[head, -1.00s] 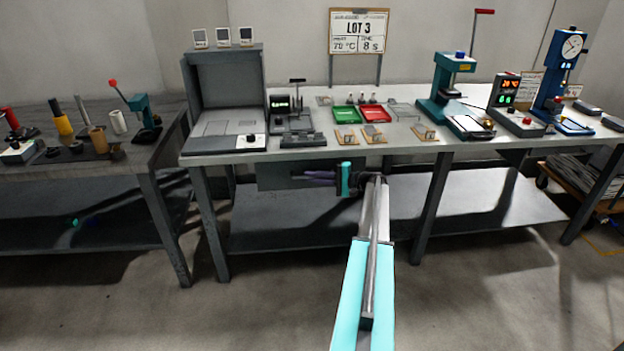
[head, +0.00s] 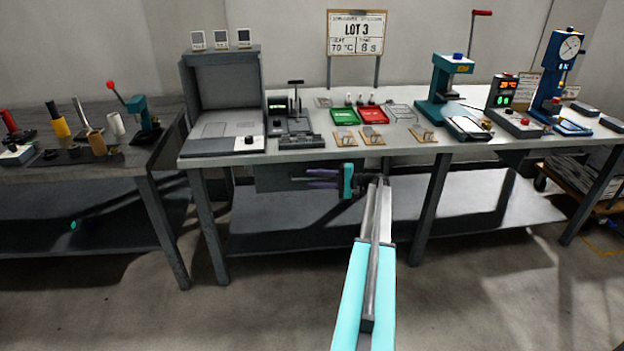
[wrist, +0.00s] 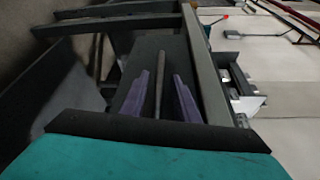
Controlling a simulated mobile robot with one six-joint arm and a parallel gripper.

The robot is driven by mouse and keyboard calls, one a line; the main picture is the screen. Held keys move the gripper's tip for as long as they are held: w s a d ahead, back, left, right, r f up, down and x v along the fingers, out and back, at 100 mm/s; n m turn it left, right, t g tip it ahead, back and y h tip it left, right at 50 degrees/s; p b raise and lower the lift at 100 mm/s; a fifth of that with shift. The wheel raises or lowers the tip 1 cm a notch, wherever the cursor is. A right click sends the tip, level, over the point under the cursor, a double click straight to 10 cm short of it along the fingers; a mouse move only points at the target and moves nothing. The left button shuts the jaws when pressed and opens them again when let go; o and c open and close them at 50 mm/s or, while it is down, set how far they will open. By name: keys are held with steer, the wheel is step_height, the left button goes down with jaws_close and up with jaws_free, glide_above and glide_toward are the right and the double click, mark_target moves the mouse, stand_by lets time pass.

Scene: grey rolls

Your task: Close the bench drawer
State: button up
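The bench drawer (head: 275,178) is a dark grey box front under the left part of the middle bench's top. The head view does not clearly show how far it stands out. In the wrist view its dark front (wrist: 146,57) carries a long grey bar handle (wrist: 158,78). My gripper (head: 309,179) is in front of the drawer with its purple fingers pointing at it. In the wrist view my gripper (wrist: 163,75) is open, one finger on each side of the bar, with gaps visible between. I cannot tell whether the fingertips reach past the bar.
The middle bench top (head: 300,156) lies just above my gripper and carries a press, red and green trays and instruments. A bench leg (head: 432,207) stands to the right. A lower shelf (head: 300,222) lies below. The floor in front is clear.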

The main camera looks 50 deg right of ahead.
steer(key=v, duration=1.2)
steer(key=shift+s, duration=0.1)
